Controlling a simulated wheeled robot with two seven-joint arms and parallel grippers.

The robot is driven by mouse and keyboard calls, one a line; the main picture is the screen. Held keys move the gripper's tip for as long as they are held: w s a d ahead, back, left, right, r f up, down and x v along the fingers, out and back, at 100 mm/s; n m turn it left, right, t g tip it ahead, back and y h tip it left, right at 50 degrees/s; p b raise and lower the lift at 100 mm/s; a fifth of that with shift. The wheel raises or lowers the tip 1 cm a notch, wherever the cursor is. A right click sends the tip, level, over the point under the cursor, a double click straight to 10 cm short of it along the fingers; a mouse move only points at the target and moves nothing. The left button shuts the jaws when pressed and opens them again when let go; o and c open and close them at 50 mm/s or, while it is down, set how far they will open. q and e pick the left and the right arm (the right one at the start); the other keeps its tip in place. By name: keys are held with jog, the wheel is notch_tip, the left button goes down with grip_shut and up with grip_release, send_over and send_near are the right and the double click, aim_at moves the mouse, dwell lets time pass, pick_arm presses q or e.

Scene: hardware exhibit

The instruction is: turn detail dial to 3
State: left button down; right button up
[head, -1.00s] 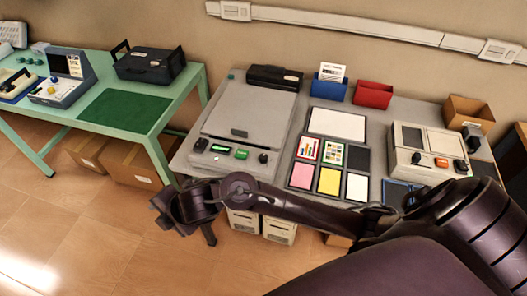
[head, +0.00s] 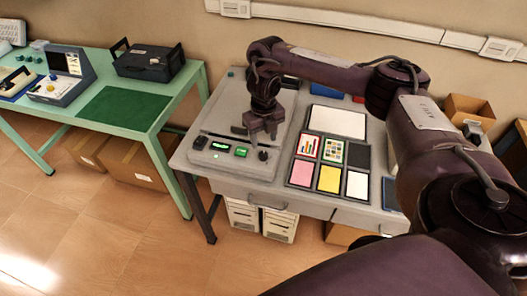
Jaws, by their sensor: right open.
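A flatbed scanner (head: 215,165) stands on the grey table, with a control strip along its front edge. The strip has a dark knob (head: 263,155) at its right end, a green button (head: 241,151), a lit display (head: 221,146) and another dark knob (head: 200,142) at its left end. Their markings are too small to read, so I cannot tell which is the detail dial. My right gripper (head: 262,138) points down, open, just above and behind the right-end knob. I cannot tell if it touches the knob. My left gripper is out of view.
Colour cards (head: 328,178) lie on the table to the right of the scanner. My right arm hides most of the device at the table's right. A green bench (head: 128,112) with a black case (head: 150,63) stands at left, across a floor gap.

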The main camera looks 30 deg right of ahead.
aim_at(263, 154)
notch_tip(263, 154, down, 7)
jog(key=shift+a+r+b, duration=0.1)
jog(key=shift+r+b, duration=0.1)
jog(key=shift+b, duration=0.85)
jog(key=c, duration=1)
